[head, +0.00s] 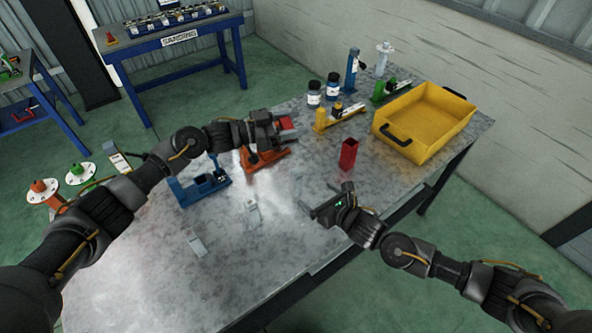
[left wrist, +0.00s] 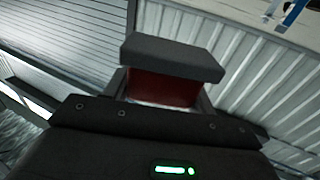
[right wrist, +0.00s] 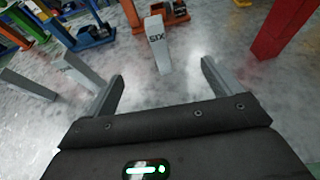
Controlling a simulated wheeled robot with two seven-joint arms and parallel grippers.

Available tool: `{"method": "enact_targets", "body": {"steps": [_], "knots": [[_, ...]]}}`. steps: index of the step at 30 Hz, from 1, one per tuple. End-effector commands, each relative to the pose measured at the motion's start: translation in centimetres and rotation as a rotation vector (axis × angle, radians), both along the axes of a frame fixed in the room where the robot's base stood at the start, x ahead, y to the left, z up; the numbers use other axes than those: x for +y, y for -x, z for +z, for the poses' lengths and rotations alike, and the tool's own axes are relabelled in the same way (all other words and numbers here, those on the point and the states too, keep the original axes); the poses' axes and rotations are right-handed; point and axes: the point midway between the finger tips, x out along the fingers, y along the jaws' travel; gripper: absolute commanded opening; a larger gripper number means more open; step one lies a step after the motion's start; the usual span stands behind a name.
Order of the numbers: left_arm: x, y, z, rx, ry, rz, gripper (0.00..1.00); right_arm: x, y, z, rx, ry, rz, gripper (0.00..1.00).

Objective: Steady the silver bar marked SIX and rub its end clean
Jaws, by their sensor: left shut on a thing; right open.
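My left gripper (head: 284,127) is shut on a red block with a dark grey pad (left wrist: 170,58). It holds the block in the air above the orange vise, apart from the bar.
Orange (head: 265,158), blue (head: 205,187) and yellow vises stand behind. A red upright holder (head: 348,154) and a yellow tray (head: 425,120) are to the right. The table's near part is clear.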

Motion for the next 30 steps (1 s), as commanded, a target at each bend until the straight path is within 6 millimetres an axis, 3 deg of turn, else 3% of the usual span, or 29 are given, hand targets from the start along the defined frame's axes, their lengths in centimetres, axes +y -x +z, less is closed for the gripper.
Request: {"method": "enact_targets", "body": {"steps": [6, 12, 30], "knots": [[0.0, 0.0, 0.1, -0.001, 0.001, 0.0, 0.26, -2.4, 3.5, 1.6, 0.002, 0.0, 0.0, 0.91], [0.0, 0.0, 0.1, -0.001, 0.001, 0.0, 0.26, -3.6, 5.2, 2.5, 0.001, 0.0, 0.0, 0.91], [0.0, 0.0, 0.0, 0.0, 0.001, 0.0, 0.26, -3.8, 5.5, 2.8, 0.001, 0.001, 0.0, 0.91]]}}
